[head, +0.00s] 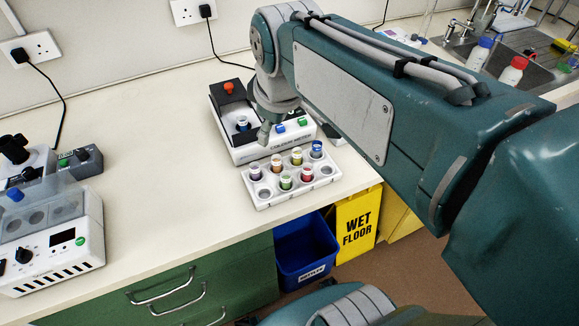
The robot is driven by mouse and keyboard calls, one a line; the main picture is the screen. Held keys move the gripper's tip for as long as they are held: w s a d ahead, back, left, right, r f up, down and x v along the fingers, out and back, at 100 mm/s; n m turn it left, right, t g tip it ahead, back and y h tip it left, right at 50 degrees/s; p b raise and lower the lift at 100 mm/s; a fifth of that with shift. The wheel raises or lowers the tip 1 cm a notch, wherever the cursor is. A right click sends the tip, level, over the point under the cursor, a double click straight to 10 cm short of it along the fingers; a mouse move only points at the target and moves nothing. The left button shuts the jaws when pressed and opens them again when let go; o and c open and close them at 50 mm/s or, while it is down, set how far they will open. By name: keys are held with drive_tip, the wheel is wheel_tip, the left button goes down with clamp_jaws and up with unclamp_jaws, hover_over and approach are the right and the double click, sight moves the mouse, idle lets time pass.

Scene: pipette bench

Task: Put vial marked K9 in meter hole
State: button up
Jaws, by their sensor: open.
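The meter (250,148) is a white box with a dark raised lid at the back. In its dark top, a round blue-and-white item (243,124) shows at the hole; I cannot tell whether it is a vial. A white rack (263,202) in front of the meter holds several vials with coloured caps: purple (255,172), orange (277,163), yellow-green (297,156), blue (317,149), green (286,182) and red (307,173). Their marks are too small to read, so K9 cannot be picked out. My gripper (264,134) is open above the meter, partly hidden by my wrist.
Two rack places in the front row look empty. A white device with a knob (64,262) stands at the left. A blue bin (306,252) and a yellow wet-floor sign (357,226) stand below the bench edge. The bench (150,150) between devices is clear.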

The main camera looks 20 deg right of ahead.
drive_tip(key=s+f+m+t, duration=0.1)
drive_tip(key=s+f+m, duration=0.4)
drive_tip(key=s+m, duration=0.2)
drive_tip(key=shift+s+m+t, duration=0.3)
drive_tip(key=shift+s, duration=0.65)
drive_tip(key=shift+r, duration=0.1)
